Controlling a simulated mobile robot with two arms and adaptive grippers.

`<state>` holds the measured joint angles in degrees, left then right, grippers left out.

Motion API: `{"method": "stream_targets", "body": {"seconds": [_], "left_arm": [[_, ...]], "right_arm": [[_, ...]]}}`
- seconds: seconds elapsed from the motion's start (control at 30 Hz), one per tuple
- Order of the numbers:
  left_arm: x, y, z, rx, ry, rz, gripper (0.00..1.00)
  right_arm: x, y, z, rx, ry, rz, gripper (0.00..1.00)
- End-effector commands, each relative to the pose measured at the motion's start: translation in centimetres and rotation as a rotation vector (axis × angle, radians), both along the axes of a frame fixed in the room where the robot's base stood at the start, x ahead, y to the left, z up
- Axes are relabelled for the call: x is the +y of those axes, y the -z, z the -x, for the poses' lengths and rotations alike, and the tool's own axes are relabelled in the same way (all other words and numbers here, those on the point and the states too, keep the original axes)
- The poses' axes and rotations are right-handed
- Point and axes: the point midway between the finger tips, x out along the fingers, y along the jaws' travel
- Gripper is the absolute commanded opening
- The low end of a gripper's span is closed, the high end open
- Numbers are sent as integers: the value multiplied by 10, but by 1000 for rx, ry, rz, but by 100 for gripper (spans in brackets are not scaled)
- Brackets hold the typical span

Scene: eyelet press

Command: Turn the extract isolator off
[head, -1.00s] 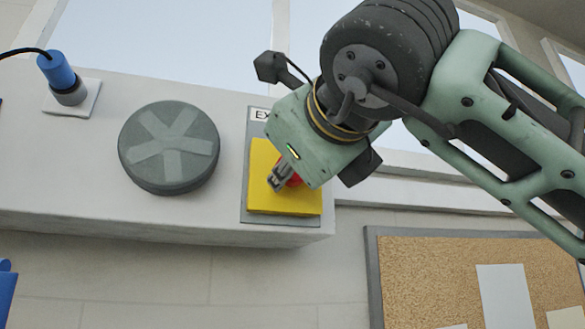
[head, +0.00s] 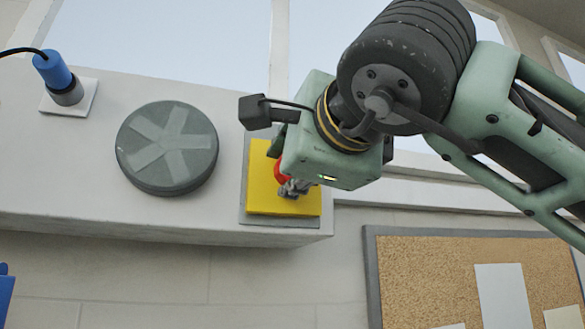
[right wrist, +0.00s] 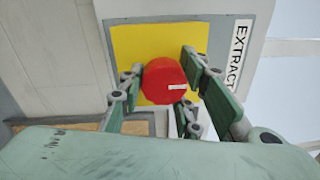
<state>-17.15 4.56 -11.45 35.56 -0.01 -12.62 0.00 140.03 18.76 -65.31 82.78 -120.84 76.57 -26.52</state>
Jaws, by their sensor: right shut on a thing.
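The extract isolator is a yellow plate (head: 262,190) on a grey backing, with a red round knob (head: 281,172) mostly hidden behind my right gripper (head: 294,187) in the head view. In the right wrist view the red knob (right wrist: 160,78) is plain, with a short white mark on its right side, toward the EXTRACT label (right wrist: 238,55). My right gripper's fingers (right wrist: 163,86) are around the knob and shut on it, in front of the yellow plate (right wrist: 140,42). My left gripper is not in view.
A grey round cover with a star pattern (head: 167,148) is left of the isolator on the pale ledge. Further left is a blue plug (head: 54,72) with a black cable. A cork board (head: 425,270) hangs at lower right.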

Motion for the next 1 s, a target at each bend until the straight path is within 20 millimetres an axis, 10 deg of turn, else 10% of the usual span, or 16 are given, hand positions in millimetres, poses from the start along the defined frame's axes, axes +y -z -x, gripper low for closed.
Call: {"method": "stream_targets", "body": {"seconds": [0.47, 0.5, 0.67, 1.0], "left_arm": [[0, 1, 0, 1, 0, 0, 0], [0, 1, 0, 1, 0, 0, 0], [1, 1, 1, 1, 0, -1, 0], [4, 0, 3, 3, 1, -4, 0]], "right_arm": [[3, 10, -2, 13, -1, 32, 5], [3, 10, -2, 13, -1, 32, 32], [3, 8, -2, 11, -2, 28, 46], [1, 4, 2, 3, -2, 21, 46]]}}
